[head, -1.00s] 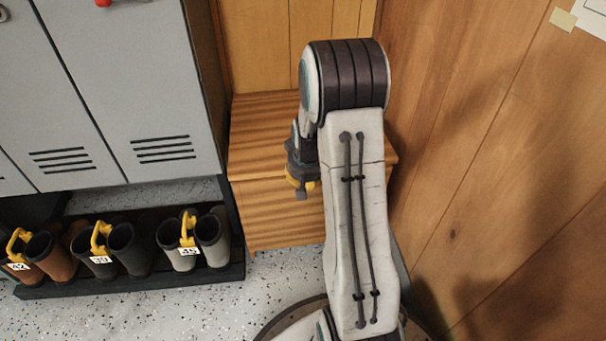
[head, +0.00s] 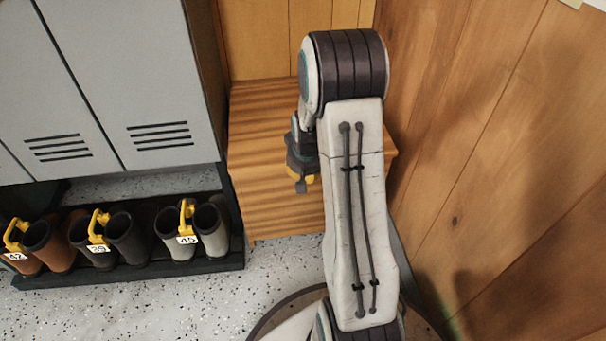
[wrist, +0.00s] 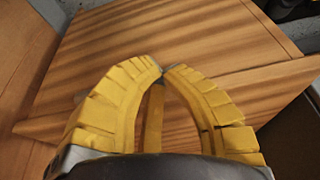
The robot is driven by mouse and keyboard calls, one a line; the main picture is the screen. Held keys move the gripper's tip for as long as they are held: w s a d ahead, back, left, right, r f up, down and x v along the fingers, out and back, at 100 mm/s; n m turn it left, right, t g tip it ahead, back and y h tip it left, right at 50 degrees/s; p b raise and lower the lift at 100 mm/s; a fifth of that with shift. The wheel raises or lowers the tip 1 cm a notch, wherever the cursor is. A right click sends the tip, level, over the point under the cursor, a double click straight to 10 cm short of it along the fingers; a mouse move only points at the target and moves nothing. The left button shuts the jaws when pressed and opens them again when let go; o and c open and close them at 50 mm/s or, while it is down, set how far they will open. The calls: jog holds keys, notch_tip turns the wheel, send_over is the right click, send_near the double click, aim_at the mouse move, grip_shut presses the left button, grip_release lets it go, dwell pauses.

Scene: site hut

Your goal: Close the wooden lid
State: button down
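The wooden lid (head: 262,112) is the striped top of a wooden chest (head: 282,215) standing in the corner. It looks flat on the chest, with no gap seen at its front edge, though my arm hides its right part in the head view. The lid also fills the middle of the wrist view (wrist: 215,55), its front edge running across below. My gripper (head: 301,186) hangs over the front of the chest in the head view. In the wrist view my gripper's yellow fingers (wrist: 163,72) meet at the tips with nothing seen between them. Contact with the lid cannot be told.
Grey lockers (head: 110,80) stand left of the chest, above a low black rack (head: 130,272) of boots with yellow clips. A wood-panelled wall (head: 490,150) closes off the right side. Speckled floor (head: 270,275) is free in front of the chest.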

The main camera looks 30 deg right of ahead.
jog(key=s+a+r+n+p, duration=0.1)
jog(key=s+a+r+p, duration=0.4)
jog(key=r+p, duration=0.8)
jog(key=s+a+r+n+y+p, duration=0.1)
jog(key=s+a+r+p, duration=0.5)
jog(key=r+p, duration=0.8)
jog(key=s+a+r+n+p, duration=0.3)
jog(key=s+a+r+p, duration=0.3)
jog(key=r, duration=2.4)
jog(key=shift+s+a+r+y+p, duration=0.15)
jog(key=shift+s+a+y+p, duration=0.15)
jog(key=shift+s+p, duration=2.8)
jog(key=shift+w+p, duration=0.55)
